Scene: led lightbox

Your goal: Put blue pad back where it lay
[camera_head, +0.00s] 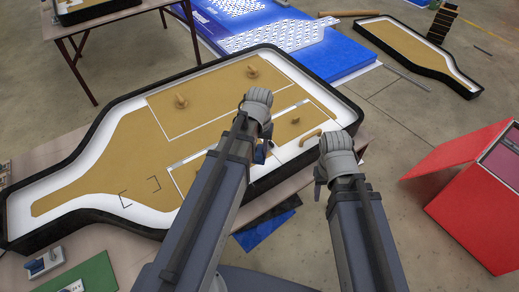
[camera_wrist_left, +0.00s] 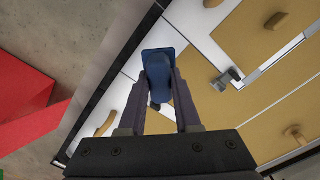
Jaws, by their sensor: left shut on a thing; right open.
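The blue pad (camera_wrist_left: 158,62) is between the two fingers of my left gripper (camera_wrist_left: 160,85) in the left wrist view. In the head view a small blue patch of the pad (camera_head: 261,153) shows beside my left gripper (camera_head: 264,143), over the right part of the bottle-shaped lightbox (camera_head: 75,218); the arm hides most of it. Whether the pad touches the box is unclear. Black corner marks (camera_head: 140,190) lie on the box's tan surface at the lower left. My right gripper (camera_head: 322,187) is open and empty by the box's right front edge.
A small grey fitting (camera_wrist_left: 226,79) is near the pad. A red box (camera_head: 465,200) is at the right. A green board (camera_head: 85,277) is at the lower left.

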